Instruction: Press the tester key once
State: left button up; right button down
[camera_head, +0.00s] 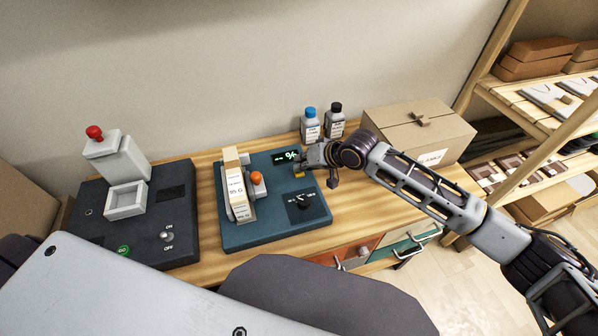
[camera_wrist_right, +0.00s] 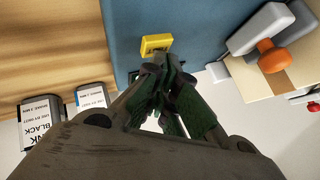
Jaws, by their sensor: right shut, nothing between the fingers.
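In the right wrist view the yellow key (camera_wrist_right: 156,44) lies right at the tips of my right gripper (camera_wrist_right: 160,58), which is shut and empty. I cannot tell whether the fingertips touch the key. My left gripper is not in view.
A white labelled box (camera_head: 237,186) stands on the tester beside an orange knob (camera_head: 257,178). A dark press unit (camera_head: 180,240) stands to the left. Two bottles (camera_head: 310,126) and a cardboard carton (camera_head: 418,130) stand behind and right of the tester. Shelves are at the far right.

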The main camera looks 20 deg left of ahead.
jog(key=shift+f, duration=0.2)
dwell(0.5)
jog(key=shift+r, duration=0.1)
jog(key=shift+r+p, duration=0.8)
jog(key=shift+p, duration=0.4)
jog(key=shift+r+p, duration=2.5)
jog(key=shift+p, duration=0.2)
jog(key=shift+s, duration=0.1)
